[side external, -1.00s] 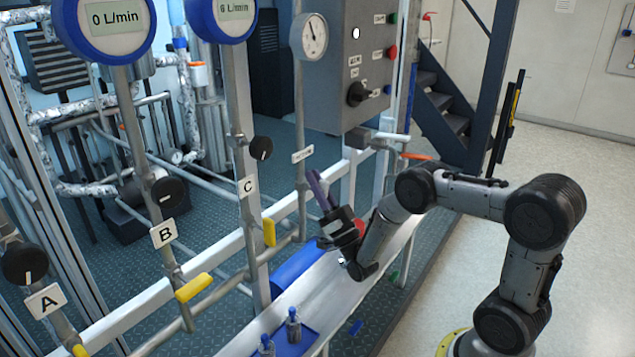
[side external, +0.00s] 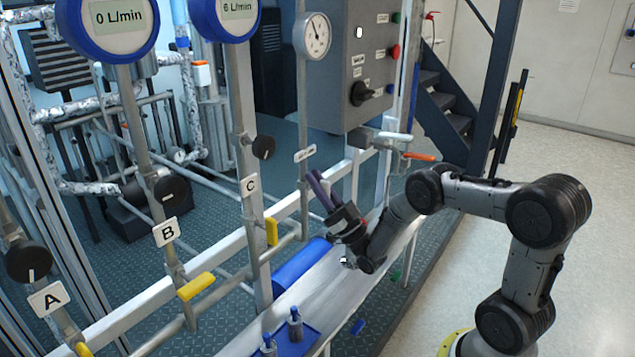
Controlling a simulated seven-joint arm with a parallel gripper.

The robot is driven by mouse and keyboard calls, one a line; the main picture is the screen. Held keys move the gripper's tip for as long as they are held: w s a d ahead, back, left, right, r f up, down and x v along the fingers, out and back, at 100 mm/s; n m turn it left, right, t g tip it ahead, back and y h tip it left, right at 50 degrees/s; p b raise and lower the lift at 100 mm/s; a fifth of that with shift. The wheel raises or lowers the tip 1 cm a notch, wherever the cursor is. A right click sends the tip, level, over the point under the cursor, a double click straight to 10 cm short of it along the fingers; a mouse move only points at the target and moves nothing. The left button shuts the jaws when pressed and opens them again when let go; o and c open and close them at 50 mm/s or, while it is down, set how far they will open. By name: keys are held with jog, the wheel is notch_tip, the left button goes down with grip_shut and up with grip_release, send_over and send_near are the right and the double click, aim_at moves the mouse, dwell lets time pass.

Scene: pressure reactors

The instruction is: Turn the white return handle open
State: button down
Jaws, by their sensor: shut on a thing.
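My gripper (side external: 320,188) has long purple fingers and reaches up and left to the pipe below the pressure gauge.
Pipes B and C carry yellow handles (side external: 196,286) (side external: 272,232) to the left. The grey control box (side external: 350,70) hangs above my gripper. A white lever (side external: 394,136) and an orange lever (side external: 418,156) are at right. Small bottles (side external: 295,325) stand in front.

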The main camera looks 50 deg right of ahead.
jog(key=c, duration=0.9)
grip_release()
jog(key=shift+o, duration=0.2)
jog(key=shift+r, duration=0.3)
jog(key=r, duration=0.3)
jog(key=shift+s, duration=0.2)
jog(key=s+a+r, duration=0.3)
jog(key=s+r, duration=0.6)
jog(key=s, duration=0.4)
jog(key=shift+a+r, duration=0.15)
jog(key=shift+a, duration=0.15)
